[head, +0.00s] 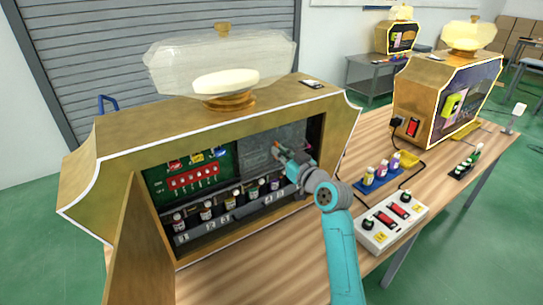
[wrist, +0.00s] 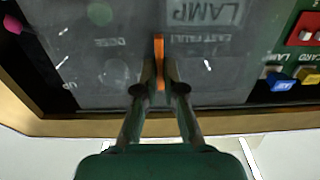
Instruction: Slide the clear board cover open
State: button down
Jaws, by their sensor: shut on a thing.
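The clear board cover (head: 256,146) is a greyish see-through panel in the right half of the golden machine's front opening. In the wrist view the cover (wrist: 110,70) fills most of the picture, with mirrored-looking, upside-down lettering such as "LAMP" behind it. An upright orange handle (wrist: 158,48) stands out from it. My gripper (wrist: 160,78) is shut on this handle, one finger at each side. In the head view my gripper (head: 280,153) reaches into the opening at the cover, and the handle is mostly hidden there.
Left of the cover is an exposed green circuit board (head: 190,173) with a red part. Several small bottles (head: 207,211) stand in a row below. An open wooden door (head: 140,245) hangs at the left. A switch box (head: 391,222) and a bottle tray (head: 377,182) are to the right.

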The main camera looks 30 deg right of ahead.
jog(key=shift+d, duration=0.25)
jog(key=c, duration=1.3)
grip_release()
jog(key=shift+d, duration=0.1)
jog(key=s, duration=1.2)
